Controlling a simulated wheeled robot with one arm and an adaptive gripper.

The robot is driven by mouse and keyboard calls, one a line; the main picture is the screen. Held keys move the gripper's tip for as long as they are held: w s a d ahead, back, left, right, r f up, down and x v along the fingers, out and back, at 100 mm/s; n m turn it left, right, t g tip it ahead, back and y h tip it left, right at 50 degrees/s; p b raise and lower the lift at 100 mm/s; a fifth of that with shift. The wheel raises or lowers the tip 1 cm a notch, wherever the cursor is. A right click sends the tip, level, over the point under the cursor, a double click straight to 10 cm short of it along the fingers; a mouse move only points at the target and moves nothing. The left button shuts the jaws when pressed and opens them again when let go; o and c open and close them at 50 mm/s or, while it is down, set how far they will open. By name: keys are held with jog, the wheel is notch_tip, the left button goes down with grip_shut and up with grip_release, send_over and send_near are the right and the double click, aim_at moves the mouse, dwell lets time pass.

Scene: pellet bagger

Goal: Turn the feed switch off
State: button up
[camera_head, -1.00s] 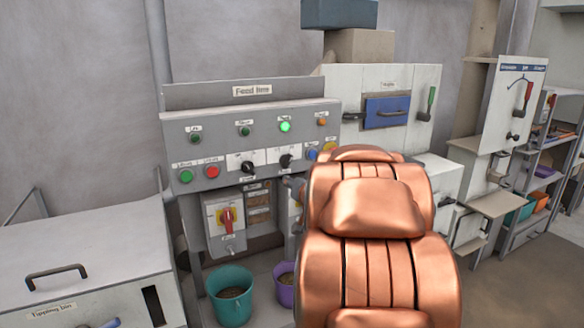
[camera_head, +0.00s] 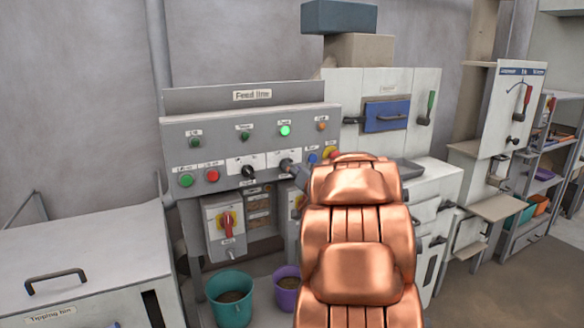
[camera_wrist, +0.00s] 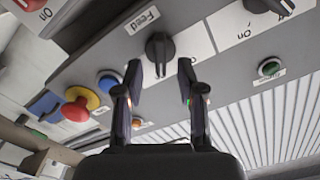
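The feed switch is a black rotary knob (camera_wrist: 160,48) on a white plate in the wrist view, next to a label reading "Feed". Its handle points up and down in that picture; I cannot read which setting that is. My gripper (camera_wrist: 160,72) is open, with one finger on each side of the knob's lower end. I see no clear contact. In the head view the knob (camera_head: 286,164) sits on the grey "Feed line" panel (camera_head: 222,134), right of a second black knob (camera_head: 248,171). My copper arm hides most of the gripper there.
A red and yellow mushroom button (camera_wrist: 78,107) and a blue button (camera_wrist: 110,82) are close beside the gripper. A green lamp (camera_head: 285,131) is lit above the knobs. A red-handled switch box (camera_head: 226,225) and teal bucket (camera_head: 230,298) are below. A tipping bin (camera_head: 85,255) stands left.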

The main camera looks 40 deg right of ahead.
jog(key=shift+x, duration=0.9)
jog(key=shift+c, duration=0.4)
grip_shut()
